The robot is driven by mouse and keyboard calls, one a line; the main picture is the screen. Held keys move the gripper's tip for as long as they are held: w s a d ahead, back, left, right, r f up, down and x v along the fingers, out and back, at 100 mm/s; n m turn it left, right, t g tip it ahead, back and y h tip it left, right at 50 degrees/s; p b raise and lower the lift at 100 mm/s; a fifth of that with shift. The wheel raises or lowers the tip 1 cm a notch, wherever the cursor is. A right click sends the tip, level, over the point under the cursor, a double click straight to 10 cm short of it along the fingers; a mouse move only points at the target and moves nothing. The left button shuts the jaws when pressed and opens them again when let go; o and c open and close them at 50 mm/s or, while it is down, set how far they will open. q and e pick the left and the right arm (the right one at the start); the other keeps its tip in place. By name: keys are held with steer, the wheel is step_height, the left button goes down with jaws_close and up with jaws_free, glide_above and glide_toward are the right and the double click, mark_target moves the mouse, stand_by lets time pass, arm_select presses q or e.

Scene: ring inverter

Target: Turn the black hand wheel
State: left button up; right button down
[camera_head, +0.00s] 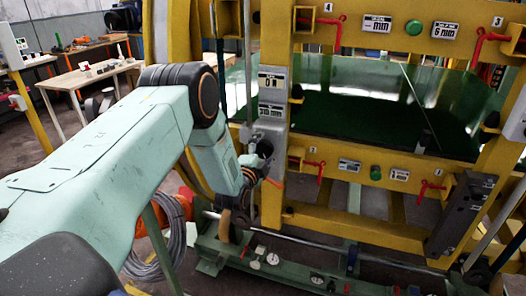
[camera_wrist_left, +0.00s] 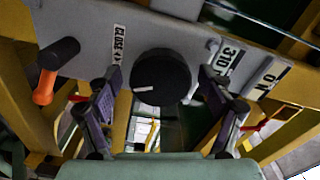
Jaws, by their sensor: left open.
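The black hand wheel (camera_wrist_left: 161,77) is a round black knob with a white mark on its face. It sits on a grey panel (camera_wrist_left: 85,15) in the left wrist view, beside a "CLOSE" label. My left gripper (camera_wrist_left: 160,88) is open, with one purple-grey finger on each side of the wheel. Gaps show between the fingers and the wheel rim. In the head view my left gripper (camera_head: 256,168) is at the lower part of the grey panel (camera_head: 272,95), and I cannot make out the wheel clearly there. My right gripper is not in view.
An orange-tipped black handle (camera_wrist_left: 46,84) sticks out left of the wheel in the wrist view. A yellow frame (camera_head: 350,215) with red levers and green buttons surrounds a dark green glossy panel (camera_head: 370,110). A green base rail (camera_head: 290,275) and coiled cable (camera_head: 165,240) lie below.

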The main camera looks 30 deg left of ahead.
arm_select(q)
steer(key=shift+s, duration=0.1)
steer(key=v, duration=1.2)
